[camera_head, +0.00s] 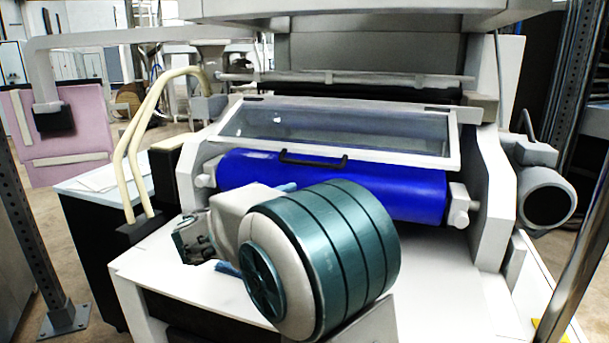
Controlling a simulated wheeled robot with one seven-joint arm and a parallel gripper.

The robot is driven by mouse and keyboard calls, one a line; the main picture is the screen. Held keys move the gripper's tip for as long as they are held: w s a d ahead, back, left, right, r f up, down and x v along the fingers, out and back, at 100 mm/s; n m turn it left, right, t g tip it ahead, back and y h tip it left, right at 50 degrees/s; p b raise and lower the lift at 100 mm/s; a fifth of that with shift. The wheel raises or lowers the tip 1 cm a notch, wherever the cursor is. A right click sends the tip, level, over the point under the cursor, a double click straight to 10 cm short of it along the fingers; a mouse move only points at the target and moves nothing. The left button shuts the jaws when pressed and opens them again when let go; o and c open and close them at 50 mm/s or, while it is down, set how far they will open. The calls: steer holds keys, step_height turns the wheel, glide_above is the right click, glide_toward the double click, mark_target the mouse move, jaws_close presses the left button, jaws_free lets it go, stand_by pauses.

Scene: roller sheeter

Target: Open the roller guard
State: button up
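The roller guard (335,127) is a clear panel in a white frame. It slopes down toward me above a blue roller (390,190) and looks lowered. Its black handle (313,160) sits on the front lower edge of the frame. My arm fills the front centre, with a large teal and grey link below the handle. The end of my arm with my gripper (193,240) shows in part to the left of that link, left of and below the handle. It appears apart from the guard. Its fingers are not clear, and I see nothing held.
White side walls (493,190) flank the roller. A white table top (440,275) lies in front. Curved cream tubes (140,130) rise at the left, near a pink panel (70,135). A dark metal post (580,90) stands at the right. The space above the guard's front edge looks free.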

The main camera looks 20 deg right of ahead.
mark_target(308, 164)
steer(key=w+d+r, duration=0.1)
steer(key=w+d, duration=0.2)
steer(key=w+d+r+t+p, duration=0.1)
steer(key=w+d, duration=0.1)
steer(key=d, duration=0.1)
steer(key=w+d+r+t+h, duration=0.1)
steer(key=w+d+r, duration=0.1)
steer(key=w+d, duration=0.1)
steer(key=shift+w+d, duration=0.3)
steer(key=shift+d, duration=0.1)
steer(key=shift+p, duration=0.3)
jaws_close()
